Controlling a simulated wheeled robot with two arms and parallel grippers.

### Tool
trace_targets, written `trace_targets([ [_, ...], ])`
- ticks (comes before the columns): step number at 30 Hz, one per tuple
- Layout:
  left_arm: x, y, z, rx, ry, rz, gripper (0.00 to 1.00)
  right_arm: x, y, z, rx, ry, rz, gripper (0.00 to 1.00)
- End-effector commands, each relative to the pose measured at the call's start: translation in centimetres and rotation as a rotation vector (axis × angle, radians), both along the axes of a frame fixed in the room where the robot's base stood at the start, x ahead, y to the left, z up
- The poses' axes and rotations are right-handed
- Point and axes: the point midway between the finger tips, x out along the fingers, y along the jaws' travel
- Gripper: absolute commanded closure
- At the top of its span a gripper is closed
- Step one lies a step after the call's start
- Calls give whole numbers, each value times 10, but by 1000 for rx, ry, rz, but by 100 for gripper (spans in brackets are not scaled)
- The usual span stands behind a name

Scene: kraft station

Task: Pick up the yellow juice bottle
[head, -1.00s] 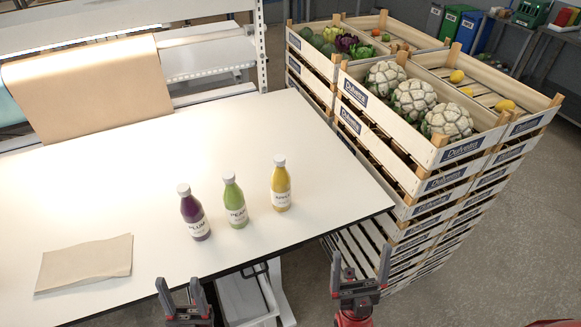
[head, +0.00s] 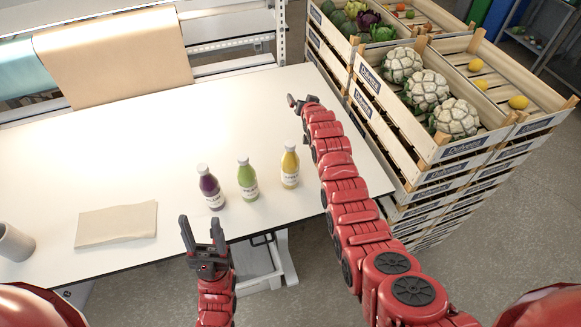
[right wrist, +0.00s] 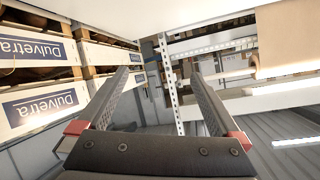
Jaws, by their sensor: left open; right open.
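The yellow juice bottle (head: 290,168) stands upright on the white table (head: 130,160) near its front edge, the rightmost of a row of bottles. A green bottle (head: 247,180) and a purple bottle (head: 210,188) stand to its left. My right gripper (head: 293,102) is past the yellow bottle, over the far right part of the table, with my arm running along the bottle's right side. In the right wrist view the gripper (right wrist: 165,90) is open and empty, with no bottle in sight. My left gripper (head: 202,228) is open and empty at the table's front edge, below the purple bottle.
Stacked wooden crates stand right of the table, with cauliflowers (head: 428,92) and lemons (head: 518,102) on top. Brown paper (head: 115,55) hangs at the back. A folded brown sheet (head: 116,224) and a grey cup (head: 15,243) are at the left. The table's middle is clear.

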Motion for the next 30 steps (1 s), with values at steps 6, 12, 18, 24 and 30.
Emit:
trace_targets([
  [6,0,0,0,0,0,0,45,-29,35,26,-16,485,-3,0],
  [12,0,0,0,0,0,0,45,-111,45,75,-71,896,-41,0],
  [18,0,0,0,0,0,0,45,-169,43,112,-116,1110,-75,0],
  [24,0,0,-12,0,0,0,45,-180,42,106,-127,1151,-83,0],
  [30,0,0,-42,0,0,0,45,-179,43,72,-126,1148,-82,0],
])
